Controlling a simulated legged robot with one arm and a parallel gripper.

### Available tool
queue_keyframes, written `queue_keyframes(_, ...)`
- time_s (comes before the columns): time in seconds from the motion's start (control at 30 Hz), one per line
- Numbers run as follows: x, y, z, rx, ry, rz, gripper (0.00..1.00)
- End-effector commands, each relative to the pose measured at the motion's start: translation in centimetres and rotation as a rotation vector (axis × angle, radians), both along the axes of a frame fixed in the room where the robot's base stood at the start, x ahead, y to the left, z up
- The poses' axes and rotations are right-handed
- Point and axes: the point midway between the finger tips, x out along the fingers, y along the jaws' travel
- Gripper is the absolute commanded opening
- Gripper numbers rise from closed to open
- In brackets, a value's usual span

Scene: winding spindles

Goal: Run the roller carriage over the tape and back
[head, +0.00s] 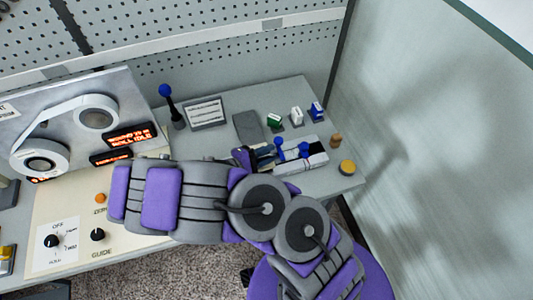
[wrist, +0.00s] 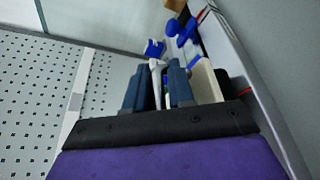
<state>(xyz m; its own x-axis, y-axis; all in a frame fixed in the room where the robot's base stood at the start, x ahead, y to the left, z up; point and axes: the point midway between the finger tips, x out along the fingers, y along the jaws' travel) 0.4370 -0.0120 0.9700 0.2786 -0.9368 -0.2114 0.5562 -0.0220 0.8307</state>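Two blue knobs (head: 304,148) stand on a small dark-and-white device (head: 312,160) at the table's right, which looks like the roller carriage. My gripper (head: 262,156) is at the left end of this device, partly hidden by my arm. Blue knobs (wrist: 180,30) lie beyond the fingertips. White tape (head: 62,110) runs between two reels on the panel at left; any tape under the device is hidden.
Behind the device stand small green, white and blue blocks (head: 297,115). A yellow-topped button (head: 347,167) and a wooden peg (head: 336,140) are at right. A blue-knobbed lever (head: 167,92) and a label plate (head: 205,113) stand further left. A partition wall (head: 440,150) bounds the right.

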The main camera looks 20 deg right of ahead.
Motion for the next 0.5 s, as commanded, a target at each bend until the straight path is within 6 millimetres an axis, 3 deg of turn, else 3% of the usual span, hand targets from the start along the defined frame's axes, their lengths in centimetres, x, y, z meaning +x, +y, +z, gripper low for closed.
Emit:
queue_keyframes(0.1, 0.00, 0.02, 0.00, 0.000, 0.000, 0.000, 0.22)
queue_keyframes(0.33, -0.01, 0.03, -0.02, 0.001, 0.000, -0.001, 0.00)
queue_keyframes(0.5, -0.03, 0.03, -0.04, 0.002, 0.001, -0.001, 0.00)
